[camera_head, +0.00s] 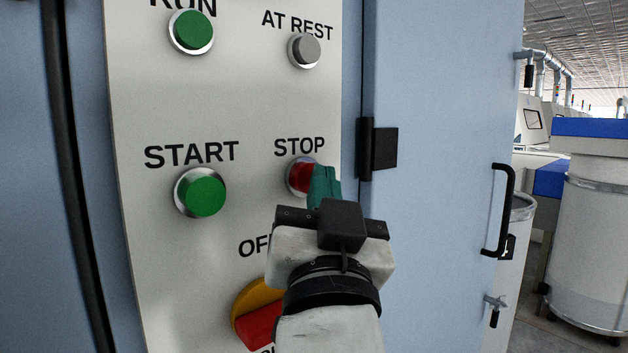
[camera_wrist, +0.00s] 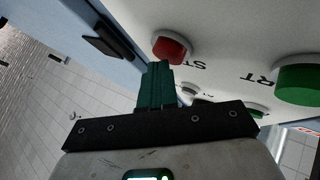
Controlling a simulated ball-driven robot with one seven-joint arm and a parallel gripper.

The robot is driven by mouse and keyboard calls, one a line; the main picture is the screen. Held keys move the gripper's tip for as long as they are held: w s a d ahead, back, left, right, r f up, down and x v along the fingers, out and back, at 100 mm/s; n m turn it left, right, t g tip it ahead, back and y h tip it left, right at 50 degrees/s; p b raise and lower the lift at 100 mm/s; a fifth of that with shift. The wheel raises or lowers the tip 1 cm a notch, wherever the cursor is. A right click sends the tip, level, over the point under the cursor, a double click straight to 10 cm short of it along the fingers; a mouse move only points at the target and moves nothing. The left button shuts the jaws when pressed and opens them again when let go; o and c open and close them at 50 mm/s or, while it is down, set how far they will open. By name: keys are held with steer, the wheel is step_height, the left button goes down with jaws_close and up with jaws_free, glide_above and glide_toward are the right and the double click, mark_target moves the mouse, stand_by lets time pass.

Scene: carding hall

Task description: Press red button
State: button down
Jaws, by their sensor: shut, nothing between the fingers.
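The red button (camera_head: 300,176) sits in a silver ring under the word STOP on a pale panel (camera_head: 240,110). It also shows in the wrist view (camera_wrist: 171,50), just beyond the fingertips. My gripper (camera_head: 322,172) is shut and empty, with its green fingers together. In the head view the fingers cover the button's right side. In the wrist view the fingertips (camera_wrist: 157,66) lie at the button's lower edge; I cannot tell whether they touch it.
A green START button (camera_head: 204,196) is left of the red one. Above are a green RUN button (camera_head: 191,32) and a grey AT REST button (camera_head: 304,50). A red and yellow rotary switch (camera_head: 257,312) is below. A black hinge (camera_head: 378,149) and door handle (camera_head: 503,210) stick out at right.

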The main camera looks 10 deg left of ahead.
stand_by(0.3)
steer(key=shift+s+d, duration=0.6)
steer(key=shift+d, duration=0.1)
steer(key=s+d+p, duration=0.1)
steer(key=d, duration=0.1)
steer(key=s+d+p, duration=0.1)
steer(key=s+d, duration=0.1)
stand_by(0.4)
stand_by(0.5)
